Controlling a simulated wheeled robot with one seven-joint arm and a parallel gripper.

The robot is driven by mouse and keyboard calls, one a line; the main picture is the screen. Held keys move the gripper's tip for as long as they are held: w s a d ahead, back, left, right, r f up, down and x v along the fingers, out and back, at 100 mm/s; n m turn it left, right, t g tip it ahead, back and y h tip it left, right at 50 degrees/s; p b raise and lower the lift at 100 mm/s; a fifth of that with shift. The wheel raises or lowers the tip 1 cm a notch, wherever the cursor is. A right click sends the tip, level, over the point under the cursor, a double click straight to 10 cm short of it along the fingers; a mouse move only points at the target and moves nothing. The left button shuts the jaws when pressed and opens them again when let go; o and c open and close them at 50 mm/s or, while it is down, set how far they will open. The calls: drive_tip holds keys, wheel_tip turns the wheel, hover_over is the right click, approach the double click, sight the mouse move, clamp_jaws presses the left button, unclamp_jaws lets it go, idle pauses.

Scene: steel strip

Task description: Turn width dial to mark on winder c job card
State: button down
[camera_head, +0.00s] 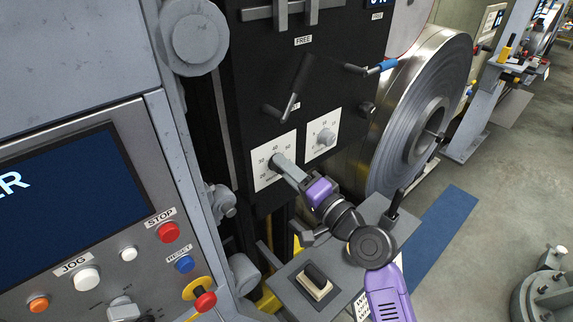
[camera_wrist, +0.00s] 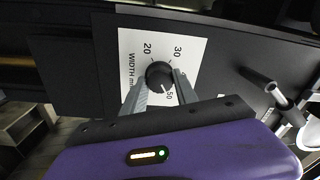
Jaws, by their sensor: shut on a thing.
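The width dial (camera_wrist: 159,74) is a round black knob on a white scale plate (camera_wrist: 128,45) marked "WIDTH mm". Around it I can read 20, 30 and 50; a finger hides part of the scale. A small light mark shows on the knob's lower edge, towards the 50. In the head view, the scale plate (camera_head: 262,181) shows beside my gripper (camera_head: 277,162), which covers most of the knob. My gripper (camera_wrist: 160,88) is shut on the knob, one finger on each side. I cannot make out the winder c job card.
A similar plate with a grey knob (camera_head: 325,138) sits right of the width plate. A lever with a blue grip (camera_head: 381,67) sticks out above, before the steel coil (camera_head: 421,110). A grey shelf (camera_head: 290,285) with a black-handled switch (camera_head: 315,281) lies below my arm.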

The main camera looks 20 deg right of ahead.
drive_tip(key=shift+f+m, duration=0.1)
drive_tip(key=shift+m, duration=0.2)
drive_tip(key=c, duration=0.9)
unclamp_jaws()
drive_tip(key=shift+c, duration=0.2)
drive_tip(key=shift+s, duration=0.1)
drive_tip(key=b+v, duration=0.2)
drive_tip(key=v, duration=0.5)
drive_tip(key=shift+s+d, duration=0.15)
drive_tip(key=shift+s, duration=0.15)
